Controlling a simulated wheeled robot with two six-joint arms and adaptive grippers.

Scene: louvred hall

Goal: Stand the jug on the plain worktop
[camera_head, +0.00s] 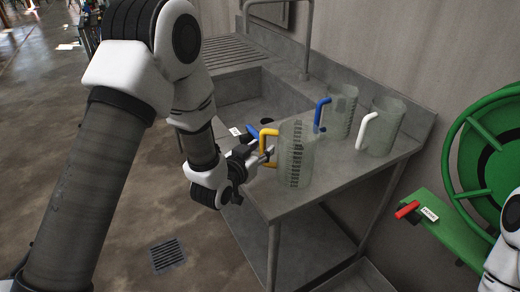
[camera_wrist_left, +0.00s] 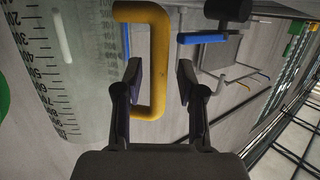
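A clear jug with dark graduation marks (camera_head: 296,160) and a yellow handle (camera_head: 269,147) is upright at the front of the plain grey worktop (camera_head: 345,172). I cannot tell whether its base touches the worktop. My left gripper (camera_head: 265,155) is at the yellow handle. In the left wrist view, its open fingers (camera_wrist_left: 161,82) lie on either side of the handle's bar (camera_wrist_left: 158,60), with gaps showing; the jug wall (camera_wrist_left: 75,70) is at left. A jug with a blue handle (camera_head: 342,108) and one with a white handle (camera_head: 381,128) stand behind. My right gripper is out of view.
A sink basin (camera_head: 246,97) and ribbed drainer (camera_head: 222,53) adjoin the worktop. A blue lever (camera_head: 252,131) sits by the left gripper. A green reel (camera_head: 492,150) and red lever (camera_head: 407,210) are at right. Bare worktop lies right of the yellow-handled jug.

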